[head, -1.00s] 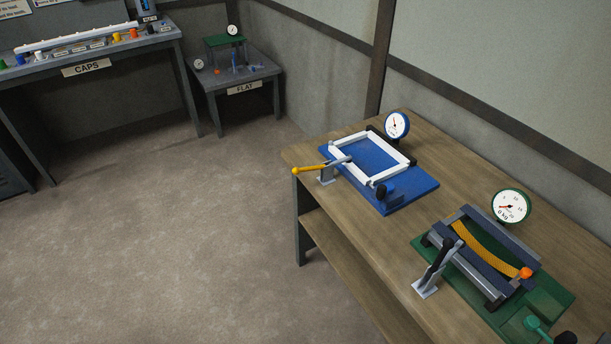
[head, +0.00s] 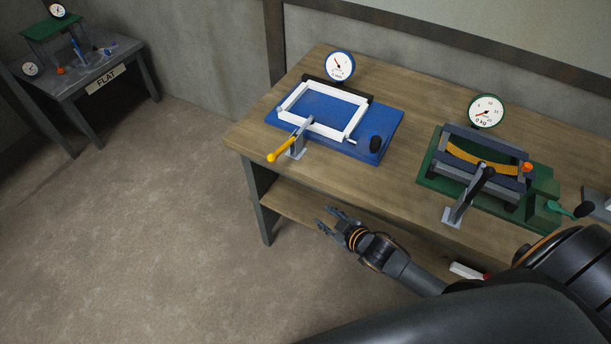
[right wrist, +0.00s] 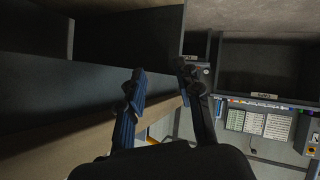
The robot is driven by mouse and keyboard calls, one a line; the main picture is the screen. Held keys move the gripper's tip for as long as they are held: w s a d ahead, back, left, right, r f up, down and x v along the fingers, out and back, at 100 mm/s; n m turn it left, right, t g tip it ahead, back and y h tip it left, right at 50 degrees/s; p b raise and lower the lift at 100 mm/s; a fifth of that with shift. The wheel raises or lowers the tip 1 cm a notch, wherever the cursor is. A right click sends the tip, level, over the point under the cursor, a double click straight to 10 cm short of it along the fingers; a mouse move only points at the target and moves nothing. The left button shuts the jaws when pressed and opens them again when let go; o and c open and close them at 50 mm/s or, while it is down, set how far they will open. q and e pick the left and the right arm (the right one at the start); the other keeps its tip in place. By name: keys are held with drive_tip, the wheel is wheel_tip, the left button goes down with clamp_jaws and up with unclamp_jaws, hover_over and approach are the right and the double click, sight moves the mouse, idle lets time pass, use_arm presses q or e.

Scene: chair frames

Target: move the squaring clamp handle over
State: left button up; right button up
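The squaring clamp is a blue board (head: 384,137) on the wooden bench, holding a white rectangular frame (head: 355,122). The handle cannot be made out in the right wrist view. My left gripper is not in view.
A green fixture (head: 433,178) with a curved yellow strip and a dark lever stands to the right on the bench (head: 250,140). A dial gauge (head: 340,66) stands behind the blue board. A lower shelf (head: 285,207) runs under the bench. The floor at left is clear.

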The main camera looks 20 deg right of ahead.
drive_tip(key=w+a+r+n+t+y, duration=0.1)
drive_tip(key=w+r, duration=0.1)
drive_tip(key=r, duration=0.3)
drive_tip(key=w+a+r+n+t+y, duration=0.1)
drive_tip(key=w+a+r+n+y, duration=0.1)
drive_tip(key=r, duration=0.3)
drive_tip(key=n+y+b, duration=0.1)
drive_tip(key=n+y, duration=0.3)
drive_tip(key=y, duration=0.1)
approach(281, 149)
drive_tip(key=s+a, duration=0.2)
drive_tip(key=a, duration=0.1)
drive_tip(key=shift+a+f+n+t+y, duration=0.1)
drive_tip(key=shift+f+n+t+y, duration=0.2)
drive_tip(key=shift+n+y, duration=0.15)
drive_tip(key=b+x, duration=0.2)
drive_tip(key=x, duration=0.6)
drive_tip(key=shift+c, duration=0.4)
drive_tip(key=c, duration=0.5)
